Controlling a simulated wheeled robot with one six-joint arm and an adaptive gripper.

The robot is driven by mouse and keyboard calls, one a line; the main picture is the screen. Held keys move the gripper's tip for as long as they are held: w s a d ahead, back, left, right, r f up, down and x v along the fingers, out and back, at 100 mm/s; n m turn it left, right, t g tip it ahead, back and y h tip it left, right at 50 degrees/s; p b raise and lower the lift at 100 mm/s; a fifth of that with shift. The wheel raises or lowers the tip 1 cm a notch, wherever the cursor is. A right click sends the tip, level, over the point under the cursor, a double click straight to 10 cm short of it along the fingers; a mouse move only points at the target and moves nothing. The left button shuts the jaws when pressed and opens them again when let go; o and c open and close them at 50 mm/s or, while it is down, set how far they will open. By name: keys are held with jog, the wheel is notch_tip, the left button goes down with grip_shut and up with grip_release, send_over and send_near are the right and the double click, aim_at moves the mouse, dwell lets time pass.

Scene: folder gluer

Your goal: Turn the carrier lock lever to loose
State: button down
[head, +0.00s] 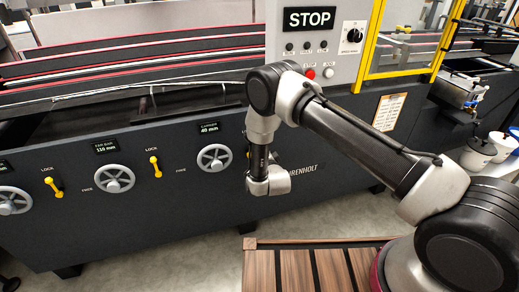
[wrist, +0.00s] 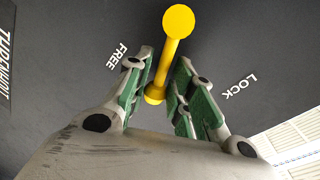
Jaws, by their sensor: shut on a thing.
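In the wrist view a yellow lever (wrist: 168,58) with a round knob stands between the green-padded fingers of my gripper (wrist: 164,68). My gripper is shut on the lever's shaft. The knob sticks out beyond the fingertips, and the pivot end shows lower between the fingers. The FREE mark (wrist: 118,56) is left of the lever and the LOCK mark (wrist: 241,87) is right of it. The knob points up in the picture, between the two marks. In the head view my arm hides this lever, right of the carrier handwheel (head: 214,157) and the carrier display (head: 209,128).
Two other yellow levers, one left (head: 53,187) and one nearer the middle (head: 155,167), stand on the dark machine front beside handwheels. A STOP panel (head: 309,20) is above. A wooden slatted platform (head: 290,270) lies below. White tubs (head: 478,152) stand at the right.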

jog(key=shift+d+f+m+g+y, duration=0.25)
jog(key=shift+f+m, duration=0.35)
jog(key=shift+m, duration=0.35)
jog(key=shift+d+f+m+g+y, duration=0.1)
jog(key=shift+f+m+y, duration=0.35)
jog(key=shift+m, duration=0.5)
jog(key=shift+f, duration=0.15)
jog(key=c, duration=1.3)
grip_release()
jog(key=v, duration=1.2)
